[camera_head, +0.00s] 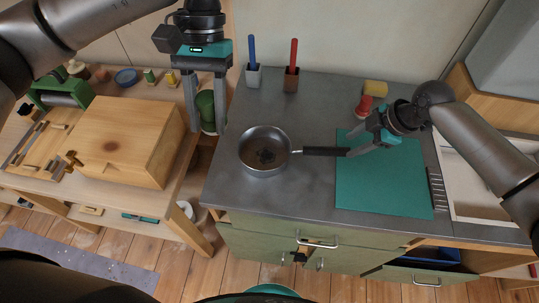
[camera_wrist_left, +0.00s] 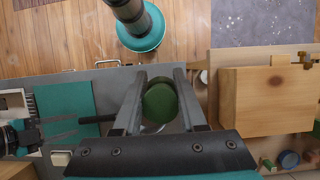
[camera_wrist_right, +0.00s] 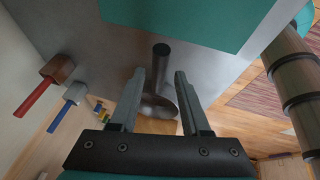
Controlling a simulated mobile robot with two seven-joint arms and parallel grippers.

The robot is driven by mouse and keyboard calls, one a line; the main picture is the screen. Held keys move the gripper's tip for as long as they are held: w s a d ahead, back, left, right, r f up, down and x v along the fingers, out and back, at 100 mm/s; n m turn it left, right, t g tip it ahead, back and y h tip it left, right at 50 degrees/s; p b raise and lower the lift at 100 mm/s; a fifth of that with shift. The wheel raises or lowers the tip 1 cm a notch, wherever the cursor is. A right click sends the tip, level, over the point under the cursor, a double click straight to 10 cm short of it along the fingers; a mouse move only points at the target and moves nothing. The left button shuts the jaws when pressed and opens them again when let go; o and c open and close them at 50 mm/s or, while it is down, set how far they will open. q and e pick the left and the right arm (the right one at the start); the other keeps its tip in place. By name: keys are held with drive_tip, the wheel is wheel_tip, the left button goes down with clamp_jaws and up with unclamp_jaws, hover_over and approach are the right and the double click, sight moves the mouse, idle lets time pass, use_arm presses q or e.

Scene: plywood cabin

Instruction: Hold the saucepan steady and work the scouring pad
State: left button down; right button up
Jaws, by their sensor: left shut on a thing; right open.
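The dark saucepan (camera_head: 264,160) stands on the grey counter with a dark patch on its inside bottom. Its black handle (camera_head: 325,151) points right; it also shows in the right wrist view (camera_wrist_right: 161,52). My right gripper (camera_head: 358,147) is open near the handle's free end, with the handle between its fingers in the right wrist view but not clamped. My left gripper (camera_head: 207,128) is up left of the saucepan, shut on a green rounded thing (camera_wrist_left: 160,101), seemingly the scouring pad. Part of the green thing is hidden by the fingers.
A teal mat (camera_head: 383,188) lies right of the saucepan. Blue-handled (camera_head: 253,74) and red-handled (camera_head: 292,78) tools stand in holders at the back. A yellow block (camera_head: 375,88) and a red item (camera_head: 364,106) sit behind the mat. A wooden box (camera_head: 128,140) is on the left table.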

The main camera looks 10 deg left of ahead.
sight(329, 163)
drive_tip(key=shift+b+x, duration=4.8)
drive_tip(key=shift+x, duration=0.3)
drive_tip(key=shift+c, duration=0.4)
clamp_jaws()
